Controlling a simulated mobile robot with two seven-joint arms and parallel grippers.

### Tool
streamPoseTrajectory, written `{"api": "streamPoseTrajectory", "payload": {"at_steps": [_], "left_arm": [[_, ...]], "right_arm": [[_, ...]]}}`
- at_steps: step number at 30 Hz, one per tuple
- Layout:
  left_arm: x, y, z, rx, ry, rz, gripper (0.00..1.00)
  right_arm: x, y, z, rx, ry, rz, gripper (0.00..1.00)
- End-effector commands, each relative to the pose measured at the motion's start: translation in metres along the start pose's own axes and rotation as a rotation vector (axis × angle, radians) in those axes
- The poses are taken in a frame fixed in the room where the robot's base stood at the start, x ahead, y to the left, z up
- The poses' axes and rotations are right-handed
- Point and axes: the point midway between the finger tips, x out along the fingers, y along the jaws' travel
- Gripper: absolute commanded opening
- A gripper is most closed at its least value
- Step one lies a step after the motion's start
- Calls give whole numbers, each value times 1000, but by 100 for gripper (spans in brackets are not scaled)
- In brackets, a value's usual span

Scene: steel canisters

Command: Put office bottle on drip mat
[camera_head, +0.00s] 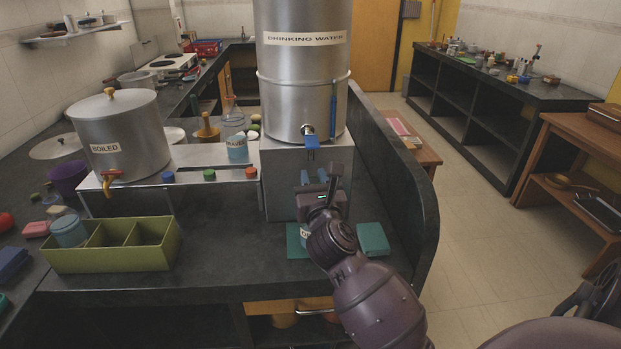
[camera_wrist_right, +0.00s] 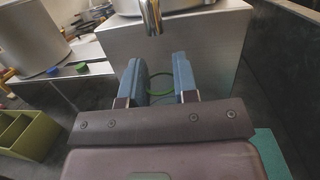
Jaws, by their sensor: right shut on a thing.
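The office bottle is mostly hidden by my right gripper (camera_head: 315,178). A pale label with an "O" (camera_head: 305,231) shows below the gripper in the head view. A green ring (camera_wrist_right: 160,74), apparently the bottle's rim, shows between the blue fingers (camera_wrist_right: 158,68) in the right wrist view. The right gripper is shut on this bottle, in front of the drinking-water canister (camera_head: 302,85) and near its tap (camera_head: 310,137). A flat teal mat (camera_head: 293,244) lies under the bottle's label area. I cannot tell whether the bottle touches it. My left gripper is out of view.
A green divided box (camera_head: 110,258) stands left on the dark counter (camera_head: 225,255). A boiled-water pot (camera_head: 120,135) and another labelled bottle (camera_head: 237,148) are on or near the steel shelf. A curved wall (camera_head: 395,190) bounds the right.

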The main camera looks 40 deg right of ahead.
Motion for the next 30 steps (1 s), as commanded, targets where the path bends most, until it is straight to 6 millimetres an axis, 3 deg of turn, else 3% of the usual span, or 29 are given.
{"api": "streamPoseTrajectory", "payload": {"at_steps": [6, 9, 21, 22, 27, 30], "left_arm": [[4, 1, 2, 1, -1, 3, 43], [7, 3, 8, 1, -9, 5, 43], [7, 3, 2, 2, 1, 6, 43], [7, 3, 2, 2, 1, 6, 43], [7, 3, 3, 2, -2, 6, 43], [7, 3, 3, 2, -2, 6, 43]], "right_arm": [[33, 0, -6, -2, -1, 0, 0], [28, 0, -23, -3, 5, 0, 0], [28, 0, -23, 0, 0, -1, 0], [28, 0, -23, 0, 0, -1, 30], [28, 0, -22, 0, 0, -1, 53], [28, 0, -22, 0, 0, -1, 53]]}}
